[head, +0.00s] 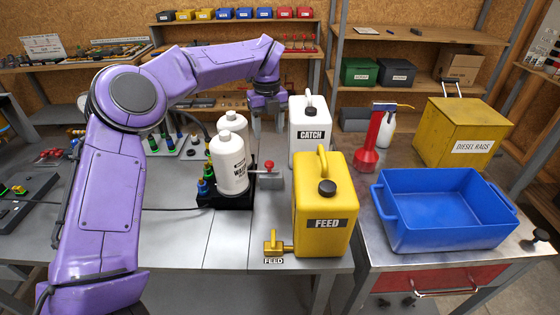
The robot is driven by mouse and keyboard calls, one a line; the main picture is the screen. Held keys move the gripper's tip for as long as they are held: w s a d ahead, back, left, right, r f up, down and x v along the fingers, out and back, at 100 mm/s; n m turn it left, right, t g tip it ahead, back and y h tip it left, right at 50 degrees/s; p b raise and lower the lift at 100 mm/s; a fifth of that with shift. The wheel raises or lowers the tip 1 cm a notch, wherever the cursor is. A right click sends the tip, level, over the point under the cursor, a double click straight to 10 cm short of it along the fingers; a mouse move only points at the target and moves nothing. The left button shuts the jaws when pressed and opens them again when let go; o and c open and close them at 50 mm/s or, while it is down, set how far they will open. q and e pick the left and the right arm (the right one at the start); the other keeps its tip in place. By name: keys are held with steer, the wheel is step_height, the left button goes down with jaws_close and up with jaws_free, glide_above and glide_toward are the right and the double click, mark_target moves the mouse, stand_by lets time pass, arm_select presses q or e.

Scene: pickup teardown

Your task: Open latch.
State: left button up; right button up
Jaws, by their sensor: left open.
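My purple left arm reaches over the bench from the left. Its gripper (267,121) points down with its fingers apart, behind the white bottles and left of the white CATCH can (310,132). Nothing shows between the fingers. A grey metal fitting with a red knob (269,166) stands below the gripper in the picture, between a white bottle (231,165) and the yellow FEED can (324,205). It may be the latch, but I cannot tell for sure, nor whether it is open. The gripper is apart from it. My right gripper is out of view.
A black base (232,201) holds the bottles. A yellow valve labelled FEED (274,244) sits at the bench front. On the right are a blue bin (440,225), a red funnel-shaped item (370,150) and a yellow DIESEL RAGS box (462,128). The front middle of the bench is clear.

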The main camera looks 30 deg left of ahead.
mark_target(269, 163)
arm_select(q)
step_height(269, 163, down, 10)
steer(key=shift+s+a+f+p, duration=0.1)
steer(key=shift+p, duration=0.95)
steer(key=shift+f, duration=0.5)
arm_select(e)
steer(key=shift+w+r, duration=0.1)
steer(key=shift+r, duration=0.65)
